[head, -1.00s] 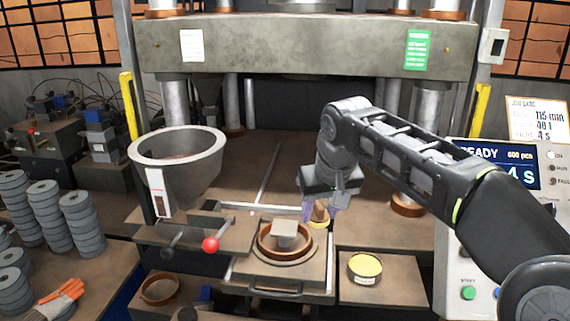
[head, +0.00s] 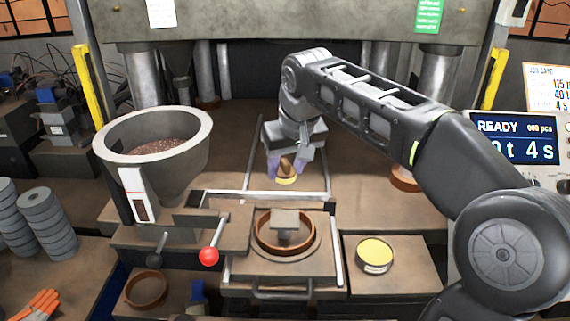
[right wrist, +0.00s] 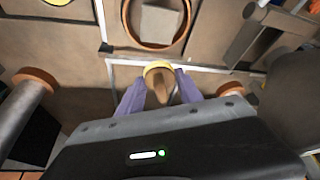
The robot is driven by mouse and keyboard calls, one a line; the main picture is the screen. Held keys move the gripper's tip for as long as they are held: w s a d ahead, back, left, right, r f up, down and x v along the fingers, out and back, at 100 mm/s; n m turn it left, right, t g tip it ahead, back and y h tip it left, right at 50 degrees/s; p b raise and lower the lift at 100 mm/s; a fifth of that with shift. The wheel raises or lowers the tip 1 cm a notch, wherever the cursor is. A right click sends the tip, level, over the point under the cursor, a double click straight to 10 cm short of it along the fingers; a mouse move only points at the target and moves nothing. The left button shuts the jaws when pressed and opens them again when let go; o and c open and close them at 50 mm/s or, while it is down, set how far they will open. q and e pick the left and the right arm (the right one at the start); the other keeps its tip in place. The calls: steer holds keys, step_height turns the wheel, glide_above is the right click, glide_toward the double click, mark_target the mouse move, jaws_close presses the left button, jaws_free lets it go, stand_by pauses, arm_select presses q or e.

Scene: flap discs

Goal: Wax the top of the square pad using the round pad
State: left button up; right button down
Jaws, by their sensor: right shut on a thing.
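The square pad (head: 285,219) is a grey square block with a flat top, inside a round brown ring (head: 261,238) on the press slide. It also shows at the top of the right wrist view (right wrist: 161,22). My right gripper (head: 286,169) is shut on the round pad (head: 286,181), which has a brown wooden knob and a yellow underside. The right wrist view shows the knob between its two purple fingers (right wrist: 158,88). The gripper holds the round pad behind the square pad, apart from it. My left gripper is not in view.
An open tin with yellow contents (head: 375,252) stands right of the slide. A grey hopper (head: 115,158) and a red-knobbed lever (head: 208,256) are at the left. Another brown ring (head: 147,289) lies front left. Press columns (head: 432,105) rise behind.

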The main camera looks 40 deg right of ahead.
mark_target(284, 209)
steer(key=shift+w+f, duration=0.1)
steer(key=shift+f, duration=2.9)
steer(key=shift+f+b, duration=1)
steer(key=shift+f, duration=0.1)
steer(key=shift+s+a+b, duration=0.35)
steer(key=shift+s+a, duration=0.15)
steer(key=shift+s, duration=0.2)
steer(key=shift+s+a+r+b, duration=0.15)
steer(key=shift+s+a+b, duration=0.15)
steer(key=shift+s+a, duration=0.4)
steer(key=shift+s, duration=0.15)
